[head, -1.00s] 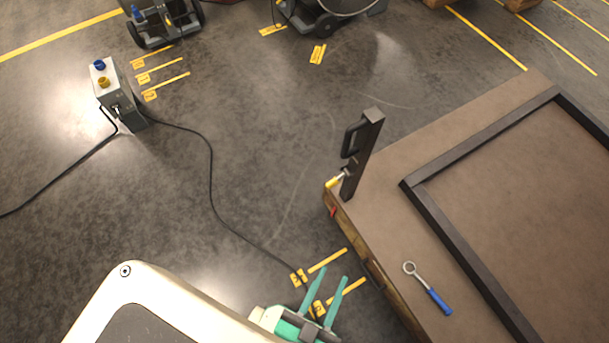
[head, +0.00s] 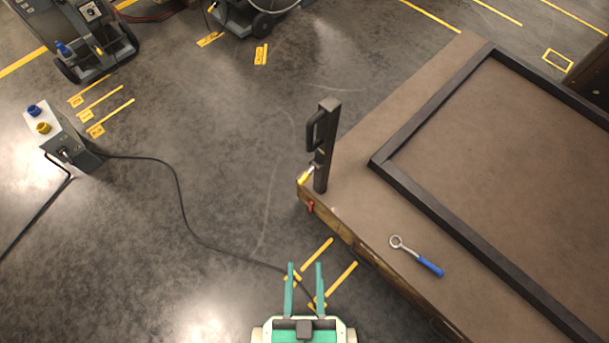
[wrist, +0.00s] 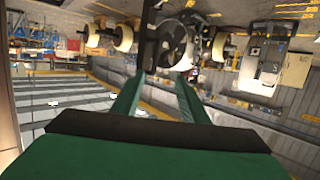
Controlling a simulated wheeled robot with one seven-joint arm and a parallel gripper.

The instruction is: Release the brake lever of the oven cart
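A brown-topped platform (head: 372,95) with wooden sides fills the right of the head view; it may be the oven cart, but I cannot be sure. A dark upright post (head: 329,145) with a black handle stands at its near left corner. A small yellow-tipped lever (head: 306,176) sticks out beside the post's foot, and a small red piece (head: 311,206) sits just below on the edge. I cannot tell which is the brake lever. My gripper (head: 305,264) is open and empty, below and apart from that corner. Its spread fingers also show in the wrist view (wrist: 160,75).
A ring-ended tool with a blue handle (head: 428,266) lies on the platform beside a dark raised frame (head: 425,187). A grey box with blue and yellow knobs (head: 62,140) stands on the floor at left, trailing black cable (head: 180,200). Wheeled machines stand at the back.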

